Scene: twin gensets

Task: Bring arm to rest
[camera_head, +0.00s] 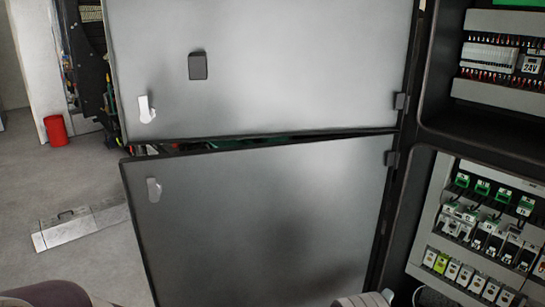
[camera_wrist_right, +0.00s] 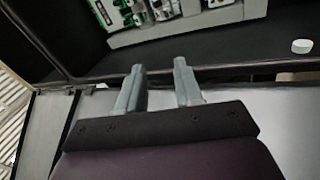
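My right gripper (camera_head: 375,299) shows only as pale grey tips at the bottom edge of the head view, in front of the lower cabinet door (camera_head: 265,215). In the right wrist view its two grey fingers (camera_wrist_right: 159,68) stand apart with nothing between them. They point toward the dark edge of an open cabinet (camera_wrist_right: 230,65). A purple-grey part of my left arm shows at the bottom left of the head view; the left gripper itself is not in view.
The upper door (camera_head: 270,65) and lower door stand open, hinged beside the cabinet with its rows of breakers (camera_head: 485,225). A red bin (camera_head: 56,130) and a metal plate (camera_head: 80,226) are on the floor at left. A small white round object (camera_wrist_right: 301,46) lies at the cabinet's edge.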

